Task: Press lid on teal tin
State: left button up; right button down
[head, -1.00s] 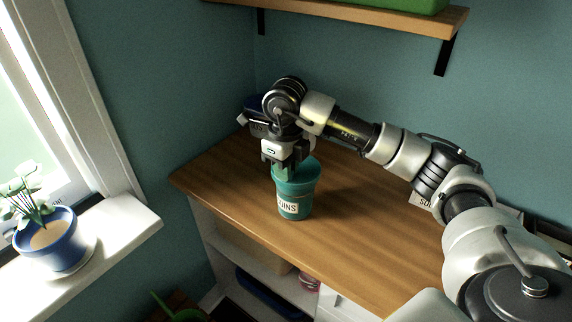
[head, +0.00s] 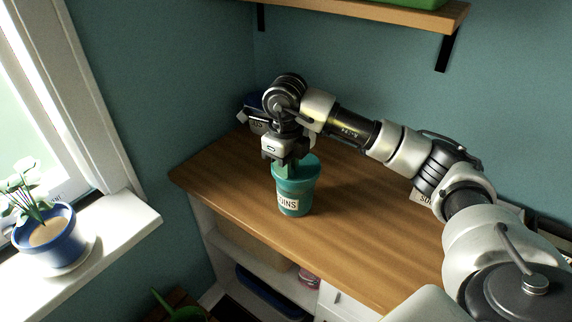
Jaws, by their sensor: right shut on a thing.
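The teal tin (head: 295,191) stands upright on the wooden counter (head: 235,191), with a white label reading "OINS" in part. A teal lid (head: 307,166) sits at the tin's top; whether it is fully seated I cannot tell. My right gripper (head: 285,165) comes down from above and is shut at the lid's top, its fingertips partly hidden against the same teal colour. My left gripper is not in view.
A dark blue container (head: 251,106) stands behind my right wrist. A blue plant pot (head: 50,242) is on the window sill at left. A wooden shelf (head: 380,14) hangs above. The counter in front of the tin is clear.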

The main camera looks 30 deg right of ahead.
jog(key=shift+f+b, duration=0.85)
jog(key=shift+f, duration=0.05)
dwell(1.4)
jog(key=c, duration=0.5)
grip_release()
jog(key=shift+c, duration=0.2)
jog(key=shift+r, duration=0.1)
jog(key=shift+r+p, duration=2.65)
jog(key=shift+r, duration=1.35)
jog(key=shift+f, duration=0.1)
grip_shut()
